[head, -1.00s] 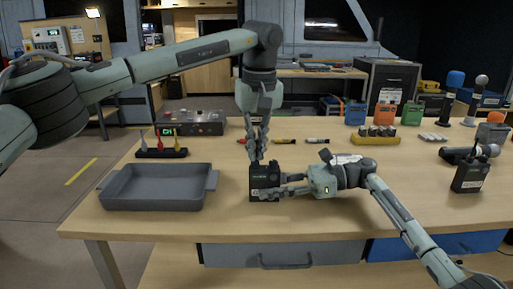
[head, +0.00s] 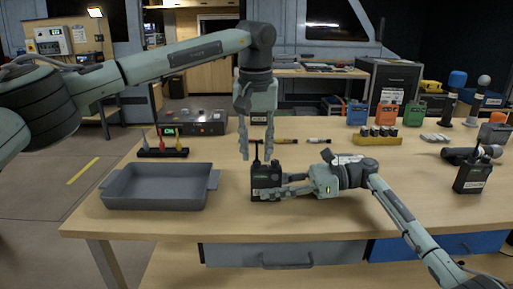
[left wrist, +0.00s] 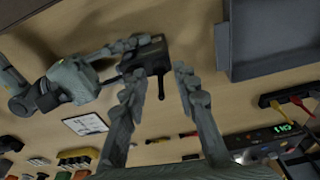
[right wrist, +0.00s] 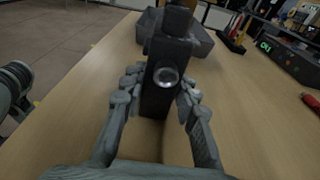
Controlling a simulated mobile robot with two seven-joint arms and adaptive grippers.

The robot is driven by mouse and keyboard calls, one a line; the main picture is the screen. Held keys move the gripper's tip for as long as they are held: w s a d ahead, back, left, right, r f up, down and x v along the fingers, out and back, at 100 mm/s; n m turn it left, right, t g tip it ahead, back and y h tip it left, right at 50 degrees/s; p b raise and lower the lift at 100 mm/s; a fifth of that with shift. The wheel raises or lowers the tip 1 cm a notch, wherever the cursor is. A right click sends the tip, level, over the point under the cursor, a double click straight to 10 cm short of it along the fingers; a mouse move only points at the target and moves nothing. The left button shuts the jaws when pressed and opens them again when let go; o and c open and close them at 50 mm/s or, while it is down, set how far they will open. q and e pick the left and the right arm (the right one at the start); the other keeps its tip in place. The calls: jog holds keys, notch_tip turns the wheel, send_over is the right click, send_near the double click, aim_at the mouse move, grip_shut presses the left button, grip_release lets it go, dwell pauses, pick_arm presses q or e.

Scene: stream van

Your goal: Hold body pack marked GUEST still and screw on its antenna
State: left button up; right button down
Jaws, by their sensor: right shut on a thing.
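A black body pack (head: 266,180) stands upright on the table; its label is mostly hidden behind my right fingers, so I cannot read its mark. My right gripper (head: 268,191) is shut on the pack from the right, and the right wrist view shows the pack (right wrist: 158,98) between its fingers. A thin black antenna (head: 257,151) stands up from the pack's top; it also shows in the left wrist view (left wrist: 161,88). My left gripper (head: 257,156) points down above the pack, its fingers spread on both sides of the antenna, apart from it.
A grey tray (head: 158,205) lies left of the pack. Behind it is a small rack (head: 162,153) with coloured-tipped pieces. Another black pack (head: 472,177) with an antenna stands at the right. Bare table lies in front.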

pick_arm(q)
notch_tip(320, 180, up, 12)
jog(key=s, duration=0.1)
jog(key=shift+s, duration=0.25)
pick_arm(e)
jog(key=c, duration=1.1)
grip_release()
jog(key=shift+o, duration=0.2)
